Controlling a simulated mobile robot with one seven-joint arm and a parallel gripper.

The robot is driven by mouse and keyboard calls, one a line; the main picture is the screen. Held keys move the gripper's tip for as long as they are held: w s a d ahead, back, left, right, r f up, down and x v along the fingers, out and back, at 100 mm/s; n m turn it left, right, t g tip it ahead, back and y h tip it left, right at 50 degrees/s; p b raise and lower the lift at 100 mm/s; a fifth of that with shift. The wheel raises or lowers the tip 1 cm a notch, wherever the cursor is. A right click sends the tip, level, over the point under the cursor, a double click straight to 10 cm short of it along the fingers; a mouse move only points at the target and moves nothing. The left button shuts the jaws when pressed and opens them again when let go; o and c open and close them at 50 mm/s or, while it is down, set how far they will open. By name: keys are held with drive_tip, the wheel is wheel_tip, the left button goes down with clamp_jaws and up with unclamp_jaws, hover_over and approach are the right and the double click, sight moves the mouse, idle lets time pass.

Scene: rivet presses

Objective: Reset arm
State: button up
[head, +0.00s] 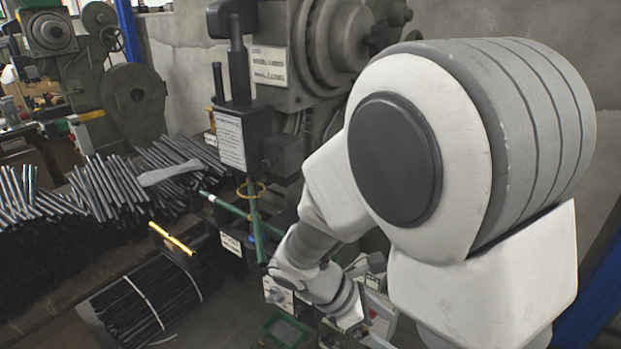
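My white and grey arm fills the right half of the head view, bent at a large joint with a dark round cap. Its forearm reaches down and left, in front of the press. My gripper (348,314) is at the arm's lower end, small and partly hidden among boxes and panels. Its fingers do not show clearly, so I cannot tell whether it is open or holds anything.
A large green-grey rivet press (285,70) stands behind my arm, with a green bar (225,205) at its front. Black rods (105,188) lie in piles on the left bench. A tied rod bundle (145,305) is below. Another press (130,100) stands back left.

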drive_tip(key=s+r+m+t+y+p, duration=0.1)
drive_tip(key=s+r+m+t+y, duration=0.2)
drive_tip(key=r+m, duration=0.6)
drive_tip(key=s+r+m+t+y+p, duration=0.2)
drive_tip(key=s+r+m+t+y, duration=0.1)
drive_tip(key=r+m, duration=0.6)
drive_tip(key=s+r+y, duration=0.1)
drive_tip(key=y, duration=0.1)
drive_tip(key=shift+s+d+r+m+y+p, duration=0.3)
drive_tip(key=shift+r+y, duration=0.05)
drive_tip(key=shift+y, duration=0.05)
